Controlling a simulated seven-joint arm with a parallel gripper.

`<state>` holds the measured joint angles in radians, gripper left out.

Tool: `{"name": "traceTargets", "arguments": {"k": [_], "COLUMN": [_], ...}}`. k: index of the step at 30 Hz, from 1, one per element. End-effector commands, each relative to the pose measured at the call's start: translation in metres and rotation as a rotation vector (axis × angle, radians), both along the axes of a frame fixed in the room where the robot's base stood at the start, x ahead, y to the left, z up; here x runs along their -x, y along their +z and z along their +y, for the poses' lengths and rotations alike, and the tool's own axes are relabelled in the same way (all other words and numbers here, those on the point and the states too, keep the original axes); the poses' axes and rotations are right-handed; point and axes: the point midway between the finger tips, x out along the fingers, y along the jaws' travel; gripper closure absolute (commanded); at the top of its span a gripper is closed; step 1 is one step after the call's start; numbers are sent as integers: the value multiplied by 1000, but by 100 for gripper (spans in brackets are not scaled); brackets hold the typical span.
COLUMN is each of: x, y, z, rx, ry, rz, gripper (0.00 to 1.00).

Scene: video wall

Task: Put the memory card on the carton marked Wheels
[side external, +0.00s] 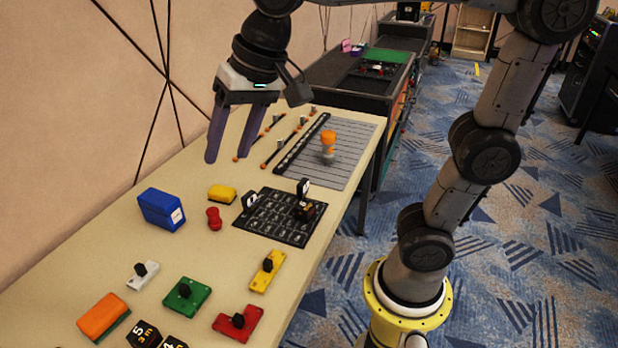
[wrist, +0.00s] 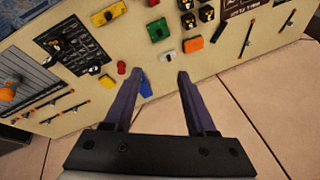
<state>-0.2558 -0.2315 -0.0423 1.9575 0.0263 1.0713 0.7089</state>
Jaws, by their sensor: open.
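My gripper (side external: 231,152) is open and empty, high above the far left part of the table near the wall. Its two purple fingers also show spread apart in the wrist view (wrist: 160,78). A blue box (side external: 162,210) with a small white label stands on the table, nearer the camera than my gripper. It is partly behind a finger in the wrist view (wrist: 146,88). The label is too small to read, so I cannot tell whether this is the Wheels carton. I cannot make out the memory card for certain.
A yellow piece (side external: 222,194) and red piece (side external: 214,219) lie near a black gridded mat (side external: 272,224) holding small dark items. Green (side external: 187,297), yellow (side external: 267,271) and red (side external: 238,324) knobbed blocks are nearer. An orange figure (side external: 328,146) stands on a grey lined sheet.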

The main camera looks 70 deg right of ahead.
Motion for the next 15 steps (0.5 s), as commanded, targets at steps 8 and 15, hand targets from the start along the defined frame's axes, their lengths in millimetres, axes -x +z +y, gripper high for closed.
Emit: {"name": "traceTargets", "arguments": {"k": [8, 15], "x": [98, 133], "y": [-52, -83], "z": [-68, -83], "rx": [202, 301], "ry": [261, 380], "rz": [-115, -148], "gripper": [44, 44]}}
